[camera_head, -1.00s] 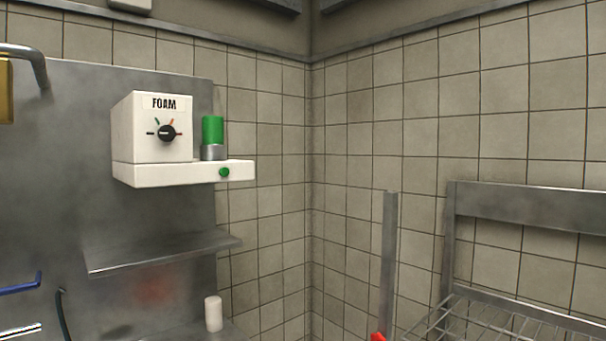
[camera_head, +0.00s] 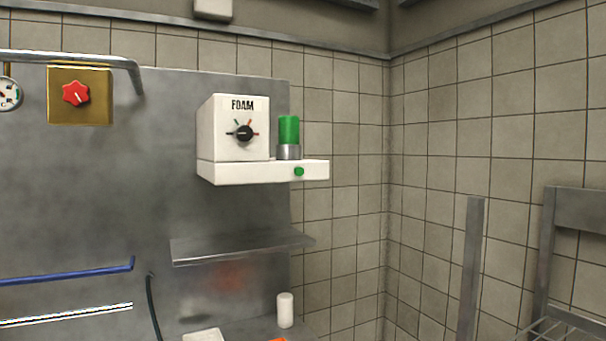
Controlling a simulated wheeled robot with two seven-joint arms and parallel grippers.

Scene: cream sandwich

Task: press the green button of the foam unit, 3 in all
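The foam unit (camera_head: 222,133) is a white box labelled FOAM on the steel wall panel, near the middle of the head view. It has a black dial (camera_head: 243,133) on its front and a green cylinder (camera_head: 289,130) with a metal collar beside it. The small round green button (camera_head: 299,171) sits on the front of the white ledge, below the cylinder. Neither of my grippers shows in the head view, and nothing touches the button.
A steel shelf (camera_head: 240,247) juts out below the foam unit. A white cylinder (camera_head: 285,310) stands on the surface beneath. A red knob on a brass plate (camera_head: 96,108), a gauge (camera_head: 8,93) and a blue bar (camera_head: 70,275) are at left. A metal rack (camera_head: 572,213) stands at right.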

